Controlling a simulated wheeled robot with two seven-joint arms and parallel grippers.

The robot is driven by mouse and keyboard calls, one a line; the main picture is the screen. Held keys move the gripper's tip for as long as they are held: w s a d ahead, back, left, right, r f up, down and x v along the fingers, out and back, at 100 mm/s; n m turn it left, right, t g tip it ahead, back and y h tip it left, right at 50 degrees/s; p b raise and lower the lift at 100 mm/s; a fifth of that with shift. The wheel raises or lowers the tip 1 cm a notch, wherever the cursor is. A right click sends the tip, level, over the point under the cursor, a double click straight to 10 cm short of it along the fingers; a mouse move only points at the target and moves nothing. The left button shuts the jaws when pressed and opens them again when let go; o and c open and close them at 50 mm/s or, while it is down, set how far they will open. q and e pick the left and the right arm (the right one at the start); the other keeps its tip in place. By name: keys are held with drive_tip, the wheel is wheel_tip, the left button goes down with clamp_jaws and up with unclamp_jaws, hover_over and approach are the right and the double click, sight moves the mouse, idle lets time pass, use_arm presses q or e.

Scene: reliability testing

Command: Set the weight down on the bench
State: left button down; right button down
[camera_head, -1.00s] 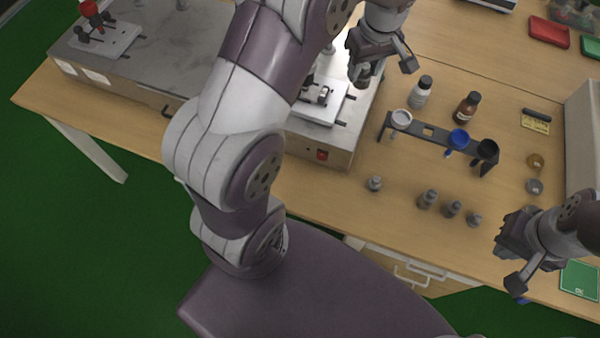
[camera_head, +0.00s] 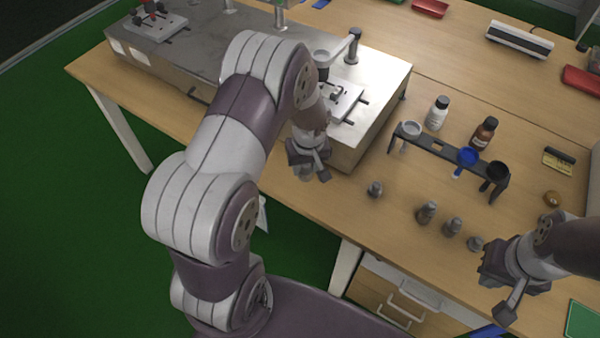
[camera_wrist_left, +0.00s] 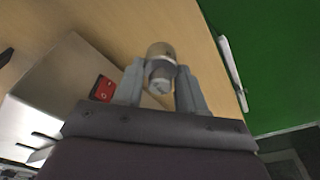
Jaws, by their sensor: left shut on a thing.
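My left gripper (camera_head: 308,174) is shut on a small metal weight (camera_wrist_left: 160,62), which shows between its fingers in the left wrist view. In the head view this gripper is over the front strip of the wooden bench (camera_head: 400,205), beside the front of the metal test rig. The held weight is mostly hidden there, and I cannot tell how far it is above the bench. My right gripper (camera_head: 496,290) appears open and empty near the bench's front right.
Several grey weights, one a lone weight (camera_head: 375,189), stand right of the left gripper. Behind them is a rack (camera_head: 440,148) with cups, plus a white bottle (camera_head: 438,113) and a brown bottle (camera_head: 484,133). The rig (camera_head: 375,120) bounds the left side.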

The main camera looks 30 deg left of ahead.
sight(301, 174)
use_arm(q)
drive_tip(key=shift+w+a+f, duration=0.1)
drive_tip(key=shift+a+f, duration=0.15)
drive_tip(key=shift+a, duration=0.3)
drive_tip(key=shift+a+f, duration=0.1)
drive_tip(key=shift+f, duration=2.05)
drive_tip(key=shift+f, duration=0.1)
drive_tip(key=c, duration=0.7)
unclamp_jaws()
drive_tip(key=shift+o, duration=0.2)
drive_tip(key=r, duration=0.4)
drive_tip(key=s+d+r, duration=0.1)
drive_tip(key=r, duration=0.7)
drive_tip(key=shift+s+d+r, duration=0.25)
drive_tip(key=shift+s+d, duration=0.1)
drive_tip(key=s+d+r+m, duration=0.2)
drive_tip(key=s+d+m, duration=0.1)
drive_tip(key=s, duration=0.3)
drive_tip(key=s+d+r+m+h, duration=0.1)
drive_tip(key=s+d+r+m, duration=0.2)
drive_tip(key=s+m, duration=0.2)
drive_tip(key=shift+s+d+r, duration=0.2)
drive_tip(key=shift+s+d, duration=0.1)
drive_tip(key=shift+s, duration=0.15)
